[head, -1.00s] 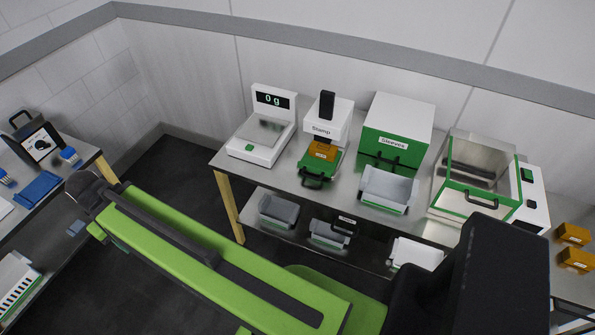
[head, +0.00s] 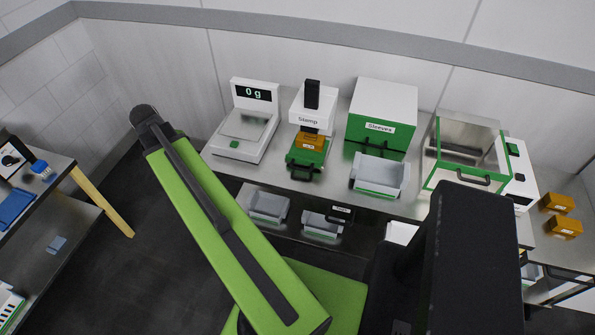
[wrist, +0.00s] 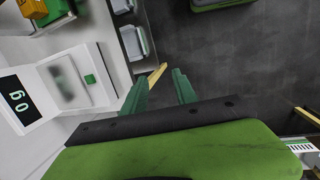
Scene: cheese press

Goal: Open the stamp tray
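The stamp (head: 312,103) is a white press with a black top handle, standing on the steel table in the head view. Its green stamp tray (head: 304,158) sits low at its front with a dark handle (head: 301,173). An orange block (head: 309,141) with a label rests on the tray below the stamp head. A green and orange part of it shows at the top left of the wrist view (wrist: 50,8). My gripper (wrist: 158,84) has its two green fingers apart with nothing between them. It is away from the tray, over the floor near the table's edge.
A scale (head: 243,125) reading 0 g stands left of the stamp. The green and white Sleeves box (head: 385,110) and a clear bin (head: 380,175) are to its right. A glass-sided box (head: 465,150) stands further right. Grey bins (head: 268,206) lie on the lower shelf.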

